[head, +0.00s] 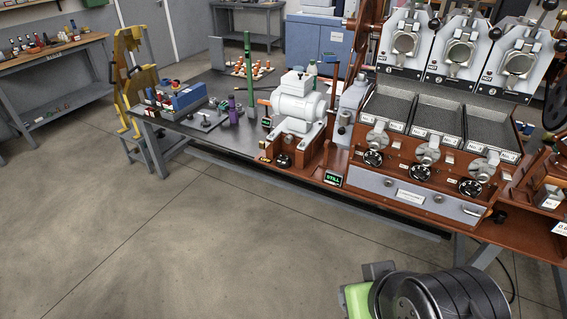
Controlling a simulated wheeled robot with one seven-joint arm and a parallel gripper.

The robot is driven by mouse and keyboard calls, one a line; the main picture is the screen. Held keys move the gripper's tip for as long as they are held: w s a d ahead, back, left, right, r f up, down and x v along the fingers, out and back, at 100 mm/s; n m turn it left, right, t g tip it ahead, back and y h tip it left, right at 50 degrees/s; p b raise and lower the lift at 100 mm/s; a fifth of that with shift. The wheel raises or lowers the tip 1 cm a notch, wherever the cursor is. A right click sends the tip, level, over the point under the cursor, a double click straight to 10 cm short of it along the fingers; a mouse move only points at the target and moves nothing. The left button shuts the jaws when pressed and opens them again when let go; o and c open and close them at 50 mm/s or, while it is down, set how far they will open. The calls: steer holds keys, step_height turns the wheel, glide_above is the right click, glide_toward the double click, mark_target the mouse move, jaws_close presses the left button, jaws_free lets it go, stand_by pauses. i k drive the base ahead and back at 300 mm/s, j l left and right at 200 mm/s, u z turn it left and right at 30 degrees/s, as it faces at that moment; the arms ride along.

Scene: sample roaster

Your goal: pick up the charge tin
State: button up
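I cannot pick out the charge tin with certainty. A small pale metal container (550,201) stands on the brown bench at the right edge and is partly cut off; I cannot tell whether it is the tin. The brown sample roaster (412,197) stands on the bench, with three grey front units above three dark mesh trays. Part of my own arm, dark and green, shows at the bottom right over the floor. My gripper's fingers do not show.
A white motor housing (297,103) stands left of the trays. A dark workbench (215,140) beside it holds a blue box (188,96) and small parts. A yellow folded frame (128,85) stands at its left end. The floor (170,240) in front is clear.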

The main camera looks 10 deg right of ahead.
mark_target(548, 197)
steer(key=z, duration=2.05)
